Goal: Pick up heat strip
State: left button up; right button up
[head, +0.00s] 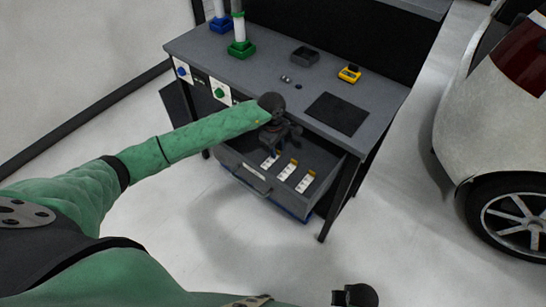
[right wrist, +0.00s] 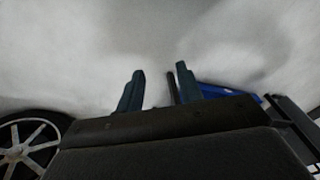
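Three small white strips with orange ends lie in the open grey drawer (head: 253,177) under the workbench. The middle strip (head: 287,171) and the right strip (head: 305,183) show clearly. The left strip (head: 267,162) is partly covered by my left gripper (head: 283,143), which is over the left part of the drawer. Its fingers are dark and small here, so I cannot tell whether they are open. My right gripper (right wrist: 159,88) is open and empty in the right wrist view, with bare floor beyond its two fingers.
The workbench top (head: 275,65) holds a dark flat pad (head: 337,113), a yellow device (head: 350,74), a dark tray (head: 305,57), and rolls in green (head: 241,48) and blue (head: 221,22) holders. A white car (head: 490,110) stands at the right. The floor before the drawer is clear.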

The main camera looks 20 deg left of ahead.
pick_arm(q)
grip_shut()
jog(key=shift+r, duration=0.15)
